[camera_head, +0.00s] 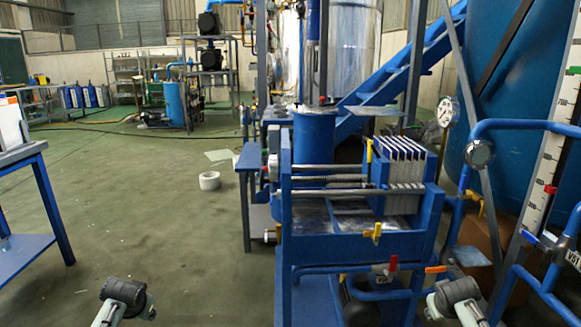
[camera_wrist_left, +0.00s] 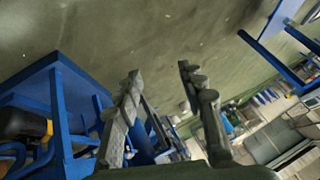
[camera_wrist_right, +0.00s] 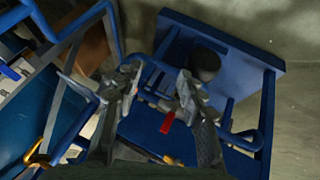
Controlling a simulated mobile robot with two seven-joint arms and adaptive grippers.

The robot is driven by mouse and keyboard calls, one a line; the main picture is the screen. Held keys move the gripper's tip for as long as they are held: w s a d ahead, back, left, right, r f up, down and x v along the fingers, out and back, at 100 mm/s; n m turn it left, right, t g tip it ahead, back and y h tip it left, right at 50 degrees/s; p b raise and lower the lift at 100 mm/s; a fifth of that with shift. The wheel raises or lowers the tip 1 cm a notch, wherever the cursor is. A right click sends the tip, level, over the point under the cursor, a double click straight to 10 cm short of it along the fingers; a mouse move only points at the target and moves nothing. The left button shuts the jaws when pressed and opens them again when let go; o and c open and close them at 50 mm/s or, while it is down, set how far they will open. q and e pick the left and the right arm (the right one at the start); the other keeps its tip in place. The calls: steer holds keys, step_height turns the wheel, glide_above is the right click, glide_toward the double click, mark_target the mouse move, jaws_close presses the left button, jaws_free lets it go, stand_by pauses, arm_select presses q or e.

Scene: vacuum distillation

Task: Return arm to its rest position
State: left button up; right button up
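My left arm (camera_head: 124,298) shows at the bottom left of the head view, over the floor. My right arm (camera_head: 458,300) shows at the bottom right, close to the blue pipes. Their fingers cannot be made out there. In the left wrist view my left gripper (camera_wrist_left: 161,72) has its two fingers apart, with nothing between them. In the right wrist view my right gripper (camera_wrist_right: 157,76) also has its fingers apart and holds nothing. Behind it lies a blue frame with a red valve handle (camera_wrist_right: 167,123), apparently not touched.
A blue filter press (camera_head: 350,246) stands at centre right. A large blue tank (camera_head: 526,80) and blue pipes with a level scale (camera_head: 545,150) are at the right. A blue table (camera_head: 22,247) is at the left edge. The green floor (camera_head: 150,220) between is mostly clear, with a white roll (camera_head: 209,181).

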arm_select(q)
steer(key=s+d+f+g, duration=0.1)
steer(key=s+d+f, duration=0.2)
steer(key=s, duration=0.8)
steer(key=s+d+f+g+h, duration=0.1)
steer(key=s+d+f, duration=0.3)
steer(key=s, duration=0.7)
steer(key=s+d+f+g+h, duration=0.1)
steer(key=s+d+f, duration=0.3)
steer(key=s, duration=0.7)
step_height(320, 180, down, 3)
steer(key=shift+s+r+m, duration=0.1)
steer(key=shift+s+m, duration=0.25)
steer(key=shift+m, duration=0.05)
arm_select(e)
steer(key=s+a+f+g, duration=0.1)
steer(key=s+a+f, duration=0.2)
steer(key=s, duration=0.8)
steer(key=s+a+f+g+y, duration=0.1)
steer(key=s+a+f, duration=0.3)
steer(key=s, duration=0.7)
steer(key=s+a+f+g+y, duration=0.1)
steer(key=s+a+f, duration=0.3)
steer(key=s, duration=0.7)
step_height(320, 180, down, 3)
steer(key=shift+s+r+n, duration=0.1)
steer(key=shift+s+n, duration=0.25)
steer(key=shift+n, duration=0.05)
